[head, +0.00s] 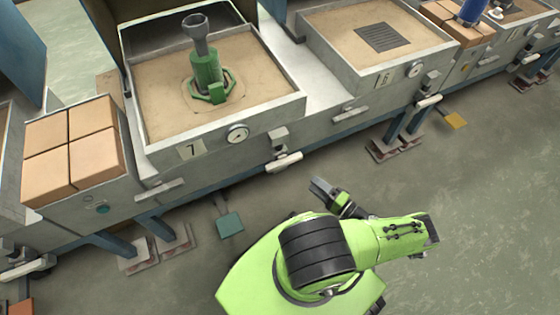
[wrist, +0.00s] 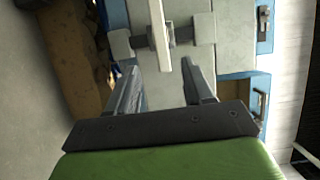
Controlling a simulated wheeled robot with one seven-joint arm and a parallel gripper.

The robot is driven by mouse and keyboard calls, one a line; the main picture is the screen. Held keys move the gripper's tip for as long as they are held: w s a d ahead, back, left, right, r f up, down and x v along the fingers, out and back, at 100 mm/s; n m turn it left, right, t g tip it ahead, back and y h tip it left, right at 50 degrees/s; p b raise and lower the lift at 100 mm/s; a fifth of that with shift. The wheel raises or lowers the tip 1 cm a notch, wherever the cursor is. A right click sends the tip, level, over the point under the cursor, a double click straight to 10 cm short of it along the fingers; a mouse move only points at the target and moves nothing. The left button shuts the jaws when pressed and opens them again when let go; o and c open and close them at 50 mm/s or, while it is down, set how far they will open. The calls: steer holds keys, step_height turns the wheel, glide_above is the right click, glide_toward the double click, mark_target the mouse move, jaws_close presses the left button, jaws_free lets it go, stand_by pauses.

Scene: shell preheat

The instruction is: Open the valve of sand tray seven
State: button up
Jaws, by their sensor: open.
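Sand tray seven (head: 290,103) is a grey box of sand with a "7" plate (head: 192,150) and a round gauge (head: 237,133) on its front. Its valve (head: 278,138) is a grey fitting beside the gauge, with a white bar handle (head: 284,162) lying roughly along the tray front. My gripper (head: 328,190) is open and empty, out in front of the bench and apart from the handle. In the wrist view a pale bar on a grey fitting (wrist: 160,28) is ahead of my open gripper (wrist: 160,78), beyond the fingertips.
A green casting tool (head: 207,72) stands in tray seven's sand. Tan blocks (head: 72,150) fill the bin at left. Tray six (head: 343,70), with its own gauge and white handle (head: 428,101), is at right. A teal pedal (head: 230,225) is on the floor.

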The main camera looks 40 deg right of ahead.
mark_target(287, 164)
steer(key=w, duration=0.5)
steer(key=w+a, duration=0.1)
steer(key=w, duration=0.4)
steer(key=w+b, duration=0.1)
steer(key=w, duration=0.3)
steer(key=shift+w+a, duration=0.3)
steer(key=shift+w, duration=0.1)
jaws_close()
